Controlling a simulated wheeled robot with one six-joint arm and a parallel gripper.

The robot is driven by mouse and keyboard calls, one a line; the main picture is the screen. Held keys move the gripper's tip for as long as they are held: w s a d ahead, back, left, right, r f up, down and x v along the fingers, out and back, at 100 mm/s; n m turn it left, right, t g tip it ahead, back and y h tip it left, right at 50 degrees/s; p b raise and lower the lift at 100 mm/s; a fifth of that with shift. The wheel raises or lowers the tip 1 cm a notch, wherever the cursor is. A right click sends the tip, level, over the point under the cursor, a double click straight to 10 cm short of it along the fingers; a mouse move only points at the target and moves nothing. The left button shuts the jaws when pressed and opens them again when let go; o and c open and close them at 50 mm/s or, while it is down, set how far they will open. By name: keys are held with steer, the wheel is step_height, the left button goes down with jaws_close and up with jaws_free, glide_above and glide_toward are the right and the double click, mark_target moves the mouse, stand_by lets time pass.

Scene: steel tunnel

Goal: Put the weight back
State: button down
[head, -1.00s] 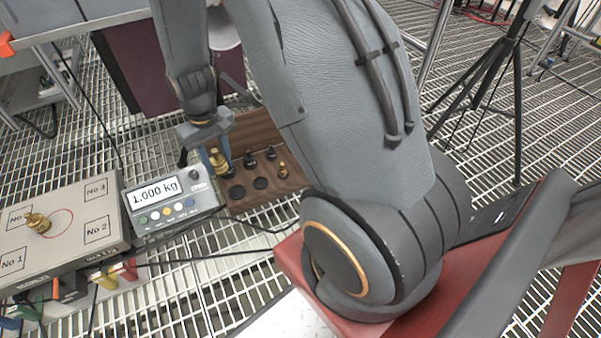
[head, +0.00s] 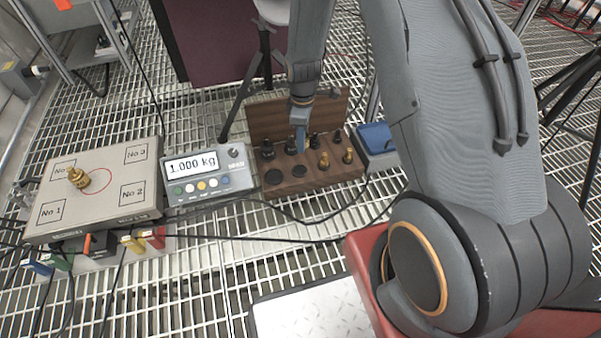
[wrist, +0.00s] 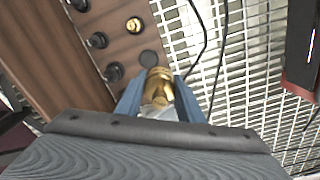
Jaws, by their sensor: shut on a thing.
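My gripper (head: 300,150) is at the wooden weight rack (head: 340,175), above its middle-left part. In the wrist view my gripper (wrist: 157,100) is shut on a brass weight (wrist: 158,82), held between the blue fingers. In the head view this weight is mostly hidden by the fingers. The front row has two dark empty round spots, the left one (head: 273,176) and the second one (head: 298,170). An empty spot (wrist: 148,58) shows just beyond the held weight in the wrist view.
Several black weights (head: 267,150) stand in the rack's back row. A display (head: 193,166) reading 1.000 kg stands left of the rack. Another brass weight (head: 78,178) sits on the marked platform (head: 120,180). A blue-topped box (head: 375,138) stands close on the right. Cables cross the grating in front.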

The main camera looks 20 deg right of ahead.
mark_target(299, 171)
steer(key=w+f+n+b, duration=0.1)
steer(key=f+n+b, duration=0.1)
steer(key=f, duration=0.3)
steer(key=w+f+n+b, duration=0.1)
steer(key=f+n+b, duration=0.1)
steer(key=f, duration=0.4)
steer(key=w+f+n+b, duration=0.1)
steer(key=f+n+b, duration=0.1)
steer(key=f+n, duration=0.2)
steer(key=shift+w+f, duration=0.2)
steer(key=shift+f, duration=0.45)
steer(key=shift+w+f, duration=0.15)
steer(key=shift+f, duration=0.45)
steer(key=shift+f, duration=0.1)
steer(key=c, duration=1.2)
jaws_free()
steer(key=shift+f, duration=0.1)
